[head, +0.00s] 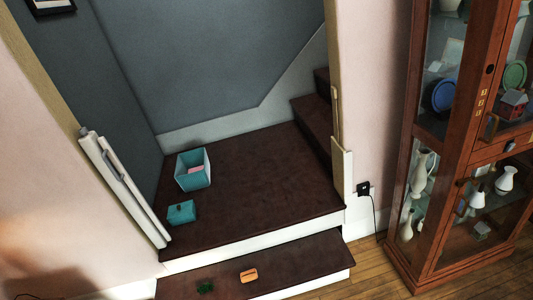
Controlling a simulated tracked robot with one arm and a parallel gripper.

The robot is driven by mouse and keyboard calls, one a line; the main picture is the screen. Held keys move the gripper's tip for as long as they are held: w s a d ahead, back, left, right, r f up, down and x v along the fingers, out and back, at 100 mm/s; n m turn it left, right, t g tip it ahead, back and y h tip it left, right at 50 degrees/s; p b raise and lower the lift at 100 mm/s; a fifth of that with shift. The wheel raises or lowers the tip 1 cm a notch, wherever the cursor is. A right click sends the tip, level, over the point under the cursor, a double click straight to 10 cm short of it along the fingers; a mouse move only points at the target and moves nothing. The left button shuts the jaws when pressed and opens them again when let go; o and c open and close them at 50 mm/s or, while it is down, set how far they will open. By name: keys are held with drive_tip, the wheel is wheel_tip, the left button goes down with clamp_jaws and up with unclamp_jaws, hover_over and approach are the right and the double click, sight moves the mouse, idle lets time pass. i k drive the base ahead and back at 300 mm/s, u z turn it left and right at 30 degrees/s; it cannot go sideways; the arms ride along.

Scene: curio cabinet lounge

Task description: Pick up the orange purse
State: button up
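The orange purse (249,275) is a small orange object with a dark line across it. It lies on the lower dark brown step (305,262), near the bottom middle of the head view. A small dark green object (205,287) lies on the same step to its left, apart from it. My gripper does not show in this view, so I cannot see whether it holds anything.
On the landing (265,190) above stand an open teal box (181,180) with something pink inside and a teal lid-like piece (182,212). A glass-fronted wooden cabinet (400,200) with vases stands at right. Bare wooden floor (365,270) lies between step and cabinet.

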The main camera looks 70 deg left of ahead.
sight(248, 275)
drive_tip(key=i, duration=2.05)
drive_tip(key=u, duration=4.1)
drive_tip(key=i, duration=1.05)
drive_tip(key=z, duration=0.05)
